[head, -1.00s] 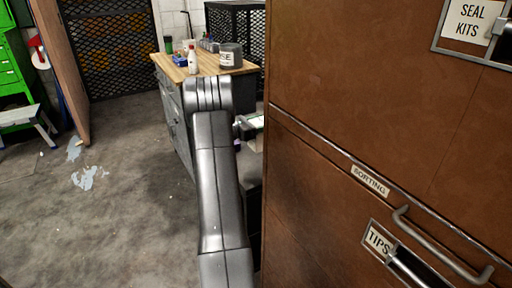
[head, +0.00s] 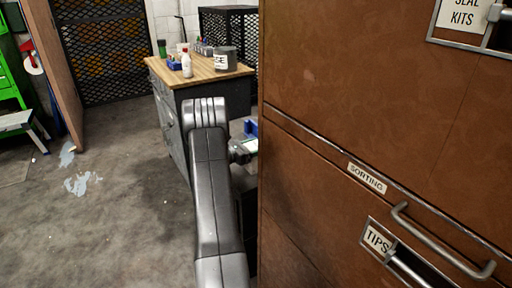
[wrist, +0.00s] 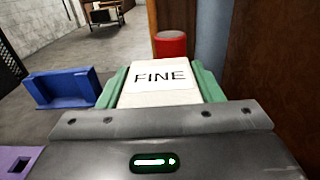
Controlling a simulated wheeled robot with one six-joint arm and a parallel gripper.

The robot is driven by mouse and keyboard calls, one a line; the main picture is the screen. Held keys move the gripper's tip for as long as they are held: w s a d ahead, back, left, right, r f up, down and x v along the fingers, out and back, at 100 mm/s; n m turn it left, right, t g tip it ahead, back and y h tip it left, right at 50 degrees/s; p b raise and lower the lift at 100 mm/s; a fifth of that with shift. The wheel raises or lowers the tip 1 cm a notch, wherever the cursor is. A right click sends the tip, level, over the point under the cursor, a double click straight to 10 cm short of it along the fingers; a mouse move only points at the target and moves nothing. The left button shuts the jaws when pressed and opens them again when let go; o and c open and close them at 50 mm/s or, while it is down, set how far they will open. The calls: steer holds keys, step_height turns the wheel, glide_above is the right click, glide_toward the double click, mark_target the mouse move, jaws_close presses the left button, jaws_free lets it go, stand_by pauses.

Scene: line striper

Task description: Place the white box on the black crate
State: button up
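A white box (wrist: 158,96) marked "FINE" sits between the two green fingers of my gripper (wrist: 161,76) in the wrist view. The fingers press against its left and right sides. In the head view my gripper (head: 243,149) is small and partly cut off by the brown cabinet, beside my grey arm. I cannot make out the black crate for certain in either view.
A brown cabinet (head: 370,120) with labelled drawers fills the right of the head view. A wood-topped workbench (head: 200,72) stands behind my arm. The wrist view shows a blue bin (wrist: 62,90), a purple object (wrist: 18,160) and a red can (wrist: 170,44). Floor at left is open.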

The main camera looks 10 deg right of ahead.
steer(key=o, duration=0.4)
steer(key=shift+o, duration=0.2)
steer(key=shift+a+r, duration=0.1)
steer(key=shift+r, duration=0.1)
steer(key=p+v, duration=0.1)
steer(key=v, duration=1)
steer(key=shift+s+a, duration=0.15)
steer(key=shift+a, duration=0.2)
steer(key=shift+f, duration=0.15)
